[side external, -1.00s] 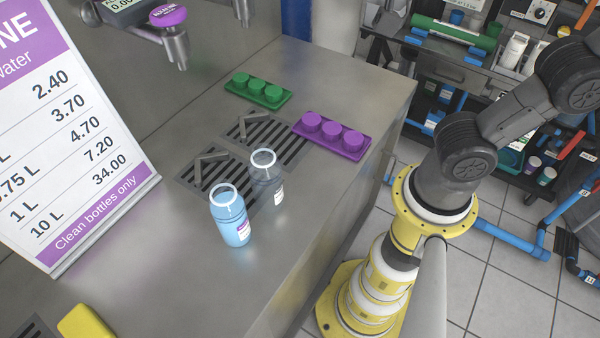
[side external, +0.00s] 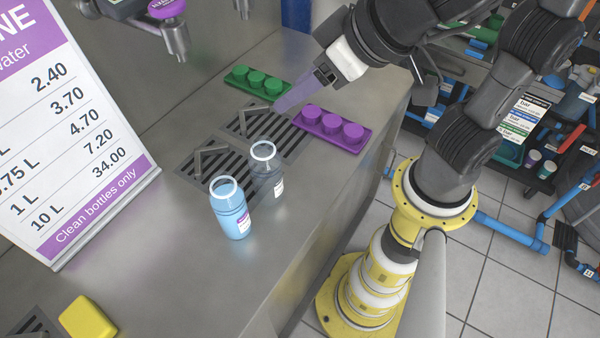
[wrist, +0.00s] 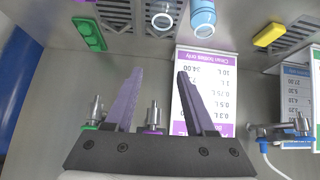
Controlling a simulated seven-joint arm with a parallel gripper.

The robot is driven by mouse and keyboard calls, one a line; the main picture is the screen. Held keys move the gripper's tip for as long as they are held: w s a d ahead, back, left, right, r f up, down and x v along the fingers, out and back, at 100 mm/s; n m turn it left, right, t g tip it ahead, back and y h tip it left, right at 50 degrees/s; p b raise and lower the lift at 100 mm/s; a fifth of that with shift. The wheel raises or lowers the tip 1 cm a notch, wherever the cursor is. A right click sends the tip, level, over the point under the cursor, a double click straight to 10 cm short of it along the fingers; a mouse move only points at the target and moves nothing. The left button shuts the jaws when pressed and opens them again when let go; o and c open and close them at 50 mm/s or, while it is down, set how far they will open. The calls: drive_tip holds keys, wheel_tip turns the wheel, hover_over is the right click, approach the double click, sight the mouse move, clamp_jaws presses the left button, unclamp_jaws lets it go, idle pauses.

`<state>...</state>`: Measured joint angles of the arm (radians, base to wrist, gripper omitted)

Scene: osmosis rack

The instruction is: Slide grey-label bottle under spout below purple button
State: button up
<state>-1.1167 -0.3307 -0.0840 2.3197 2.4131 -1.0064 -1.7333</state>
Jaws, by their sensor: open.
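The clear grey bottle with a small pale label (side external: 266,172) stands upright at the front edge of the drain grates. It also shows in the wrist view (wrist: 162,20). A blue bottle with a purple-and-white label (side external: 231,208) stands beside it, nearer the camera. The purple button (side external: 166,9) sits above a metal spout (side external: 176,42) on the back wall; this spout also shows in the wrist view (wrist: 153,116). My gripper (side external: 280,106) is above the rear grate, beyond the grey bottle. In the wrist view its purple fingers (wrist: 159,73) are apart with no object between them.
A yellow block (side external: 87,318) lies front left. A price sign (side external: 80,130) leans at left. Slotted grates (side external: 208,170) with raised bent bars lie below the spouts. The counter's right edge drops off.

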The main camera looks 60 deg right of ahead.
wheel_tip(320, 180, down, 21)
drive_tip(key=shift+w+f, duration=0.1)
drive_tip(key=shift+f, duration=0.05)
drive_tip(key=shift+w+f, duration=0.2)
drive_tip(key=shift+f, duration=1.45)
drive_tip(key=shift+w+f, duration=0.2)
drive_tip(key=shift+f, duration=1.45)
drive_tip(key=shift+w+f, duration=0.15)
drive_tip(key=shift+f, duration=0.05)
drive_tip(key=shift+w+a, duration=0.15)
drive_tip(key=shift+w, duration=3.9)
drive_tip(key=shift+w+a, duration=0.15)
drive_tip(key=shift+w, duration=3.9)
drive_tip(key=shift+s, duration=2.6)
drive_tip(key=shift+s+d+r, duration=0.1)
drive_tip(key=shift+s+r, duration=0.4)
drive_tip(key=shift+r, duration=0.7)
drive_tip(key=shift+s+a+r, duration=0.1)
drive_tip(key=shift+s+r, duration=0.4)
drive_tip(key=shift+r, duration=0.65)
drive_tip(key=shift+s+d+r, duration=0.1)
drive_tip(key=shift+s+r, duration=0.4)
drive_tip(key=shift+r, duration=0.7)
